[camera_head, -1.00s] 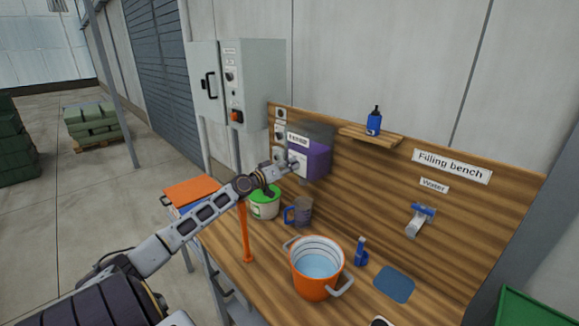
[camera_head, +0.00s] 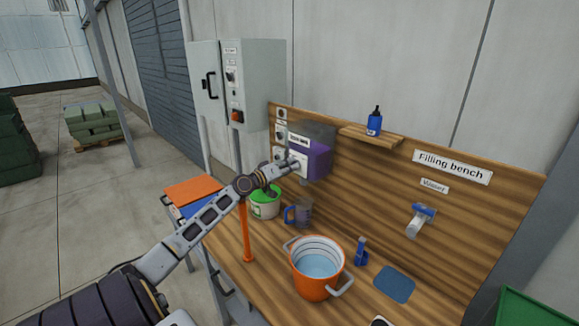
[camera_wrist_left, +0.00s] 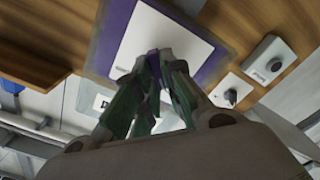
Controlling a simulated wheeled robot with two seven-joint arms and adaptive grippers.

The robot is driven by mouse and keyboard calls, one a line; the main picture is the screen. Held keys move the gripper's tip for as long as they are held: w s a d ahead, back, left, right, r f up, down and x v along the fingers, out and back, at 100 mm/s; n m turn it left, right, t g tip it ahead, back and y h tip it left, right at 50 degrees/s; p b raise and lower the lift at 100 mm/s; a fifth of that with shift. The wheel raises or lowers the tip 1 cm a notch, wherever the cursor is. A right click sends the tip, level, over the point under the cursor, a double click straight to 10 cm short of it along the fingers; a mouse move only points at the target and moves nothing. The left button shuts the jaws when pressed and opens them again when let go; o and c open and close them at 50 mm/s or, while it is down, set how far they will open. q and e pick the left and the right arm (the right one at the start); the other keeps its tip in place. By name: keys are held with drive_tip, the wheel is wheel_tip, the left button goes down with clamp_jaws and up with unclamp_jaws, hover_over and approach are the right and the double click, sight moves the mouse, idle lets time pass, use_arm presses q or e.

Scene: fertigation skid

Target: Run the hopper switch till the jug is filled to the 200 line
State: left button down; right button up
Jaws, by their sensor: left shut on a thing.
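The purple hopper (camera_head: 319,160) with its pale front panel is mounted on the wooden back board. My left gripper (camera_head: 299,164) is at the panel, and its fingers (camera_wrist_left: 155,70) are closed together there in the left wrist view. A small purple piece between the fingertips, seemingly the hopper switch (camera_wrist_left: 153,58), is mostly hidden by them. The jug (camera_head: 303,212), greyish and see-through with a blue handle, stands upright on the bench below the hopper. Its level and the 200 line are too small to read. My right gripper is not in view.
An orange pot (camera_head: 318,283) with water stands at the bench front. A green-rimmed tub (camera_head: 264,203) is left of the jug. Small control boxes (camera_head: 280,134) sit left of the hopper, and a blue-handled tap (camera_head: 420,218) is at the right. A blue mat (camera_head: 394,284) lies bare.

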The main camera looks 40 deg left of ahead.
use_arm(q)
drive_tip(key=c, duration=1.5)
unclamp_jaws()
drive_tip(key=shift+w, duration=0.1)
drive_tip(key=shift+f, duration=0.1)
drive_tip(key=shift+s+a, duration=0.15)
drive_tip(key=shift+s, duration=1.85)
drive_tip(key=shift+s+a, duration=0.15)
drive_tip(key=shift+s, duration=1.85)
drive_tip(key=shift+s+a, duration=0.15)
drive_tip(key=shift+s, duration=1.85)
drive_tip(key=shift+s, duration=0.1)
